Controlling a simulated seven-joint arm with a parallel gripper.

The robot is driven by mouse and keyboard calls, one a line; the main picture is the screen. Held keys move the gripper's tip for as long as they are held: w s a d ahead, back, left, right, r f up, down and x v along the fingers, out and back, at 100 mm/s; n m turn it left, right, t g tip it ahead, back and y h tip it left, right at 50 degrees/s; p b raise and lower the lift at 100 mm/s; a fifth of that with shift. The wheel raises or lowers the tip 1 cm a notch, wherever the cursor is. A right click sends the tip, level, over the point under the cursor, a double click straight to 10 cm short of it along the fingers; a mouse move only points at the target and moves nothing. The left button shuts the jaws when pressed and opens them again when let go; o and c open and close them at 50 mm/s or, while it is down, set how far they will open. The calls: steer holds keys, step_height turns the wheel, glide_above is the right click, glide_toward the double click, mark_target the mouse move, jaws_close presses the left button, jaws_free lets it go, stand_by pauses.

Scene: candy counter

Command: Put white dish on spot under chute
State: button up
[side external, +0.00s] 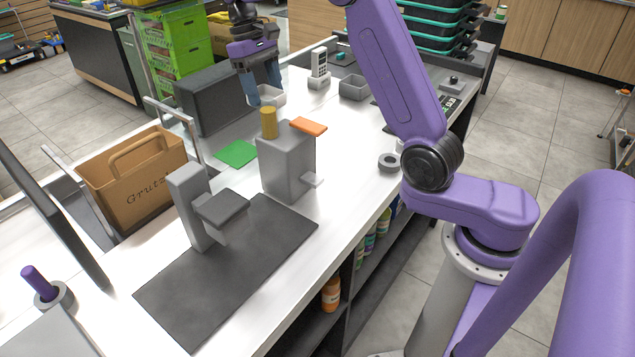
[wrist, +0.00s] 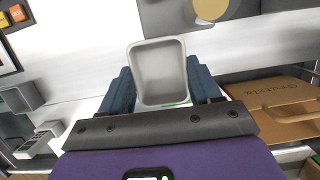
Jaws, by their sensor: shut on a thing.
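My gripper (side external: 264,92) is shut on the white dish (side external: 270,97), beyond the grey dispenser in the side view. In the wrist view the dish (wrist: 160,72) is empty and sits between the two blue fingers. The gap between dish and counter is hard to judge.
A green square (side external: 236,153) lies flat left of the dispenser. A grey stand (side external: 190,205) with a dark plate is by a dark mat (side external: 230,270). A brown bag (side external: 135,175) stands at left, a dark box (side external: 215,98) behind. A grey tray (side external: 353,88) and a phone (side external: 319,65) stand at the back.

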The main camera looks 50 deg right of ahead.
steer(key=s+d+f+m+t+y, duration=0.2)
steer(key=s+d+m, duration=0.4)
steer(key=s+m, duration=0.35)
steer(key=s+d+f+m+t+y, duration=0.1)
steer(key=s+d+f+m, duration=0.2)
steer(key=s+d+m, duration=0.45)
glide_above(330, 146)
steer(key=s, duration=0.1)
steer(key=shift+m, duration=0.4)
steer(key=f, duration=0.8)
steer(key=shift+s+d, duration=0.15)
steer(key=shift+d, duration=0.15)
steer(key=shift+w+d+f, duration=0.2)
steer(key=shift+w+f, duration=0.3)
steer(key=shift+f, duration=1.8)
steer(key=shift+f, duration=0.1)
